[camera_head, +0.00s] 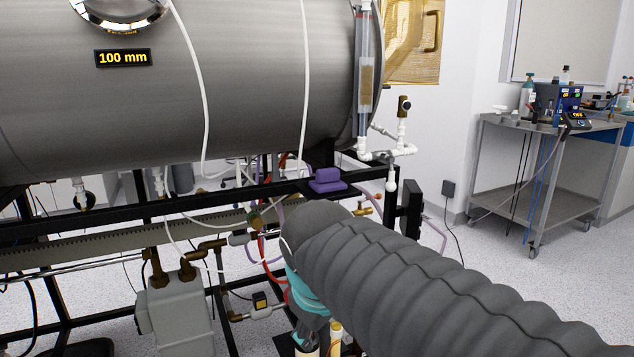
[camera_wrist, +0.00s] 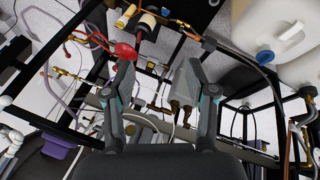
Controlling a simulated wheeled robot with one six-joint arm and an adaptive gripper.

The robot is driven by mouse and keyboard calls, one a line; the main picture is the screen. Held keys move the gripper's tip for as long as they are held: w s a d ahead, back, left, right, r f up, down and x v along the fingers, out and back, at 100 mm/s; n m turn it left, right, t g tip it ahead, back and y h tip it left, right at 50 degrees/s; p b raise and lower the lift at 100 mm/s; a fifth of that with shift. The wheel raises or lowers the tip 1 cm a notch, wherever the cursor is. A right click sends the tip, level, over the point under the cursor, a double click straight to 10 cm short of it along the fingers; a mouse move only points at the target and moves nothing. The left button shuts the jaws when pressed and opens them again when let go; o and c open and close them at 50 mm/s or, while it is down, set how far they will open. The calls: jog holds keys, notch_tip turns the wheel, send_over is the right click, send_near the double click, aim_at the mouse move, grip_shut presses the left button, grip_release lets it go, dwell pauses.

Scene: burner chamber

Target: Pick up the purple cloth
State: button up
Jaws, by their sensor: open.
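The purple cloth (camera_head: 327,180) is a small folded bundle on the black frame rail below the right end of the big metal cylinder. In the wrist view, a purple shape (camera_wrist: 58,149) at the lower left looks like the same cloth, outside the span of my fingers. My gripper (camera_wrist: 160,72) is open, with nothing held between its two fingers. In the head view, my sleeved arm hides most of the gripper, and only teal and grey parts show low in front of the frame, below the cloth. The gripper is apart from the cloth.
The metal cylinder (camera_head: 250,90) spans the upper left above the black frame. Hoses, pipes, brass valves and a grey box (camera_head: 175,315) crowd the space around my gripper. A red valve handle (camera_wrist: 124,50) is near one fingertip. A metal cart (camera_head: 545,165) stands at right beyond open floor.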

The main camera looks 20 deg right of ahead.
jog(key=w+d+r+n+g+h, duration=0.1)
jog(key=w+d+r+n+h, duration=0.2)
jog(key=w+r, duration=0.45)
jog(key=w+d+r+n+g+h, duration=0.1)
jog(key=w+d+r+n+h, duration=0.25)
jog(key=w, duration=0.65)
jog(key=n+g+h+p, duration=0.1)
jog(key=n+g+h, duration=0.1)
jog(key=n+h, duration=0.4)
send_near(328, 182)
jog(key=shift+n+y, duration=0.55)
jog(key=d, duration=0.2)
jog(key=w+d+b, duration=0.1)
jog(key=d, duration=0.1)
jog(key=shift+w+d, duration=0.2)
jog(key=shift+d, duration=0.1)
jog(key=shift+r+b+x, duration=0.2)
jog(key=shift+b+x, duration=0.15)
jog(key=shift+x, duration=1.1)
jog(key=shift+r+b+x, duration=0.2)
jog(key=shift+b+x, duration=0.15)
jog(key=shift+x, duration=1.05)
jog(key=shift+d, duration=0.15)
grip_shut()
